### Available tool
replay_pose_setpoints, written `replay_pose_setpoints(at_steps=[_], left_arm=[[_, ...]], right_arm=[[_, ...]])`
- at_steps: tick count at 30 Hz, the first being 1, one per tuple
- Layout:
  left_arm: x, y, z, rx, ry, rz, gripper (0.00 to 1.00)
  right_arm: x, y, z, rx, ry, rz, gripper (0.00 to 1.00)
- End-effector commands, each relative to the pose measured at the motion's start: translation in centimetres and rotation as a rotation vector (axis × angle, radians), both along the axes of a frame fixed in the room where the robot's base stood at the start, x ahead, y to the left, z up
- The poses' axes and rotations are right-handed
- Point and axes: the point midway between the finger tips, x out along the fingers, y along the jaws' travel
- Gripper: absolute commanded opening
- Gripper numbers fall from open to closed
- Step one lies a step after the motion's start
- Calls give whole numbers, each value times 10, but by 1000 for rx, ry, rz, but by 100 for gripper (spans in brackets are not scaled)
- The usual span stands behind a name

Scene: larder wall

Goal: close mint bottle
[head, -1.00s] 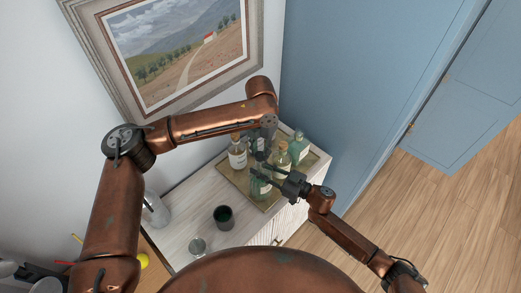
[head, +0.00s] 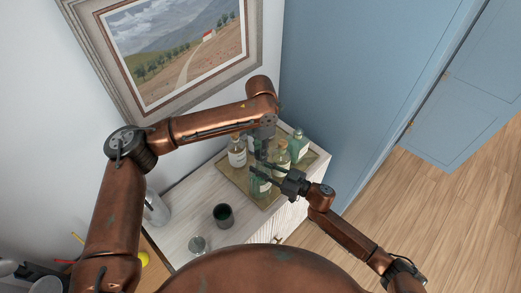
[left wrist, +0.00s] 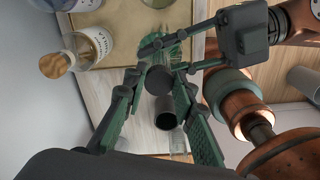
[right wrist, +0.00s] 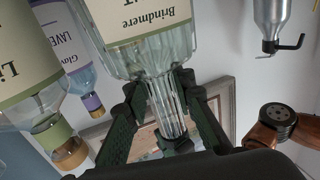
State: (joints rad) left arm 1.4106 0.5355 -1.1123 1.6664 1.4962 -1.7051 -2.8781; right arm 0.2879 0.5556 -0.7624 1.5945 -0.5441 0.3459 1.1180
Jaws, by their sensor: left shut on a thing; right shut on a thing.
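The mint bottle (head: 259,188) is pale green with a cream label and stands at the tray's near side in the head view. Its neck (right wrist: 167,105) is between the fingers of my right gripper (head: 269,175), which is shut on it. The right wrist view shows the label upside down, reading "Brindmere". My left gripper (head: 262,155) points down just above the bottle. In the left wrist view its fingers are shut on a small dark round cap (left wrist: 158,80). I cannot tell whether the cap touches the bottle's mouth, as the fingers cover it.
A tray (head: 234,172) on the pale cabinet (head: 195,200) holds several other bottles, including a clear one (head: 237,152) at left, an amber-necked one (head: 281,157) and a green one (head: 298,145) close by. A dark cup (head: 223,215) and a glass (head: 198,246) stand in front.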

Motion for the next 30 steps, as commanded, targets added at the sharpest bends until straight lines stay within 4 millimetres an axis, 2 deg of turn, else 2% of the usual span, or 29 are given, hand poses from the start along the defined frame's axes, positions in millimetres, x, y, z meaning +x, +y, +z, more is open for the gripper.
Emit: replay_pose_setpoints(at_steps=[8,17,20,30], left_arm=[[0,0,1,0,-1,2,41],[0,0,1,0,-1,2,42],[1,0,7,-1,-3,2,42],[1,0,45,0,-2,2,42]], right_arm=[[1,-1,-1,-1,1,-2,0],[0,-1,0,-1,1,-2,0],[0,-1,-1,-1,1,-2,0],[0,-1,-1,-1,1,-2,0]])
